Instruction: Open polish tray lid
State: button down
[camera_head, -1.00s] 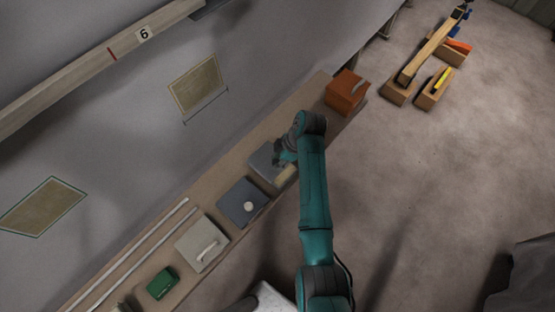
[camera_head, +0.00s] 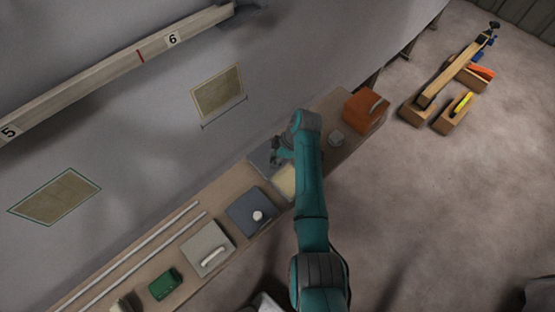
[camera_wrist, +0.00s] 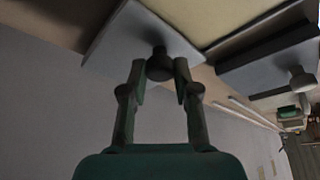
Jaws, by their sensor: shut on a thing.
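A grey flat lid (camera_head: 262,154) is partly slid off a shallow tray with a cream surface (camera_head: 286,180), towards the wall. In the wrist view, the lid (camera_wrist: 128,38) has a dark round knob (camera_wrist: 160,67), and the cream surface (camera_wrist: 215,14) shows beyond it. My gripper (camera_wrist: 160,72) is shut on the knob, one finger on each side. In the head view, my gripper (camera_head: 279,155) is over the lid and partly hidden by my arm.
A blue-grey tray with a white knob (camera_head: 247,221), a pale grey tray with a handle (camera_head: 202,246) and a green box (camera_head: 165,284) stand left along the bench. Two pale rods lie along the wall side.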

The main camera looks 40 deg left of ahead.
jog(key=c, duration=0.9)
grip_release()
jog(key=v, duration=1.2)
